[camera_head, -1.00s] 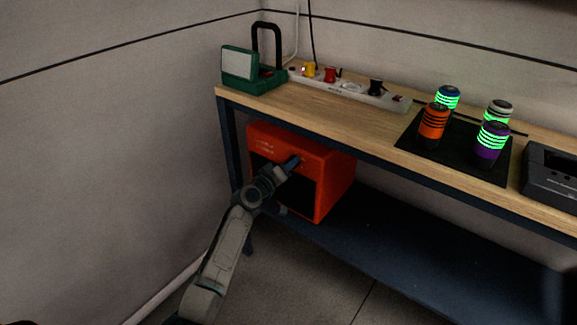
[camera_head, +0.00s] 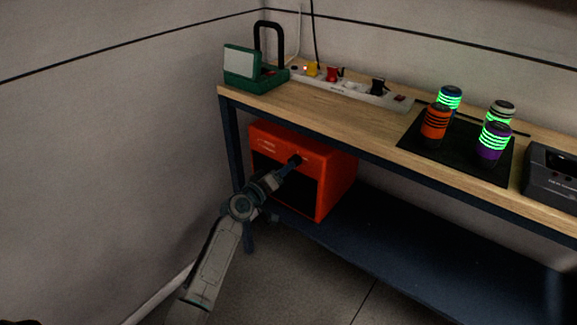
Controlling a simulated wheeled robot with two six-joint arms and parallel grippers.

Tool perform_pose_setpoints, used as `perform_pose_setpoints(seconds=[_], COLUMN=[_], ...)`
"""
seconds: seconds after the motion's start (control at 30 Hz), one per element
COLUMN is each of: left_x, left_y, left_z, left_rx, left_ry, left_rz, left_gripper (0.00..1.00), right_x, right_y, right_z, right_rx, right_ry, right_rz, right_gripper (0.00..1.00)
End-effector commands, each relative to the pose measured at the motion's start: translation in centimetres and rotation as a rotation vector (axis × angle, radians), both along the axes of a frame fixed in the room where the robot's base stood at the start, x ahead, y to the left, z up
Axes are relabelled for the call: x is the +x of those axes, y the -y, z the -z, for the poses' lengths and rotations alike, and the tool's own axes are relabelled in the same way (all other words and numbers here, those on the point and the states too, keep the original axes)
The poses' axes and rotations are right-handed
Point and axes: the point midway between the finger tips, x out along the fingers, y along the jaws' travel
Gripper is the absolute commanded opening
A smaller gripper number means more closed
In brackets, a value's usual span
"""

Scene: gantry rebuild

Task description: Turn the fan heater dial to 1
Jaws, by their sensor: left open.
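The orange-red fan heater (camera_head: 335,178) stands on the dark lower shelf of the workbench, with a dark front opening facing left. Its dial (camera_head: 295,160) shows as a small dark spot high on the front face; its setting is too small to read. My left gripper (camera_head: 285,169) is in front of the heater's upper front, close to the dial. The gripper is open; the picture does not show whether it touches the dial. My right gripper is not in view.
The wooden bench top (camera_head: 330,115) overhangs the heater. On it are a green device (camera_head: 252,75), a power strip (camera_head: 350,90), several striped cans on a black mat (camera_head: 425,150) and a dark box (camera_head: 553,180). The shelf (camera_head: 400,250) is clear right of the heater.

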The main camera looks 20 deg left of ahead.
Motion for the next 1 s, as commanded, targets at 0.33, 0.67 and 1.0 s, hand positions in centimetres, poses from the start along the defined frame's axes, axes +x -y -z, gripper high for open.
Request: perform_pose_setpoints(seconds=[0.33,0.67,1.0], left_x=[-5.4,-6.0,-6.3], left_y=[-1.8,-2.0,-2.1], left_z=[-0.2,-0.3,1.1], left_rx=[0.002,0.000,0.019], left_ry=[-0.001,0.000,-0.029], left_rz=[0.000,0.000,-0.007], left_gripper=[0.55,0.55,0.55], right_x=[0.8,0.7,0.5], right_y=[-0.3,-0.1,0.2], right_z=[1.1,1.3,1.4], right_rx=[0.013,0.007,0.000], right_ry=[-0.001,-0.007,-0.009], right_rz=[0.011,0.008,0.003], right_gripper=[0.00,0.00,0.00])
